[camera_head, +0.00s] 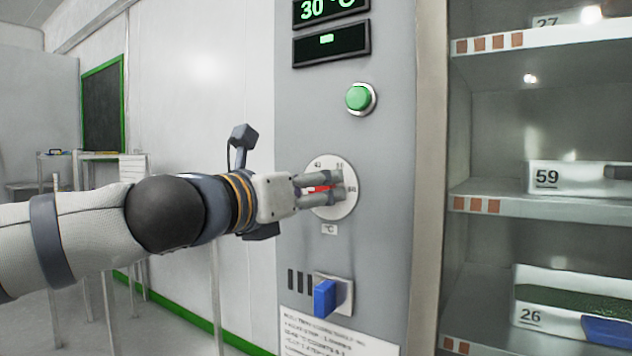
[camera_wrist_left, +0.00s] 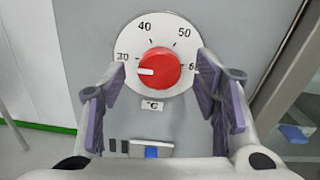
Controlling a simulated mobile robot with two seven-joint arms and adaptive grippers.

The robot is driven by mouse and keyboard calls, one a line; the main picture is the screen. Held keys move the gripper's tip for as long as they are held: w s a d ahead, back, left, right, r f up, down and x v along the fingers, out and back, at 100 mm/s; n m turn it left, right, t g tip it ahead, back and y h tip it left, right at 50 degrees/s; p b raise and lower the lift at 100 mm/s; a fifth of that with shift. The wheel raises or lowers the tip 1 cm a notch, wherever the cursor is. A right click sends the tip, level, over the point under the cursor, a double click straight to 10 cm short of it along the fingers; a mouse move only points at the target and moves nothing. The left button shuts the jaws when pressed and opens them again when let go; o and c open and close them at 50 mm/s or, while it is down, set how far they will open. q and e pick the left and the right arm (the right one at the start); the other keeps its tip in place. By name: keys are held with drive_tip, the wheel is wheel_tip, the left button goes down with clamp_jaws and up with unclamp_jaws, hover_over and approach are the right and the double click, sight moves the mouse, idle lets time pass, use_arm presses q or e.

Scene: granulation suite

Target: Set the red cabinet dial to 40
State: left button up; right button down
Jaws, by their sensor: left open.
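The red dial (camera_wrist_left: 158,68) sits on a white round scale plate (camera_wrist_left: 145,32) marked 30, 40, 50 and 60. Its white pointer line points left, just below the 30 mark. My left gripper (camera_wrist_left: 150,82) is open, with one finger on each side of the dial; I cannot tell whether either finger touches it. In the head view the left gripper (camera_head: 335,187) reaches the scale plate (camera_head: 323,162) from the left, and its fingers hide most of the dial (camera_head: 319,188). My right gripper is not in view.
On the same grey panel are a green button (camera_head: 360,98) above the dial and a blue switch (camera_head: 326,298) below it. To the right stands an open cabinet with shelves (camera_head: 540,205) holding numbered trays. A wall and a stand lie behind my left arm.

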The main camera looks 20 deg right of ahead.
use_arm(q)
drive_tip(key=shift+x, duration=0.95)
drive_tip(key=c, duration=1.1)
drive_tip(key=shift+c, duration=0.2)
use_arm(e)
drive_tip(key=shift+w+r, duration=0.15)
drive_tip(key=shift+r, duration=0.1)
use_arm(q)
drive_tip(key=shift+m, duration=0.3)
drive_tip(key=m+p, duration=0.1)
drive_tip(key=m, duration=0.3)
drive_tip(key=shift+s, duration=0.1)
drive_tip(key=m, duration=0.3)
drive_tip(key=shift+m+p, duration=0.3)
drive_tip(key=shift+m, duration=1.7)
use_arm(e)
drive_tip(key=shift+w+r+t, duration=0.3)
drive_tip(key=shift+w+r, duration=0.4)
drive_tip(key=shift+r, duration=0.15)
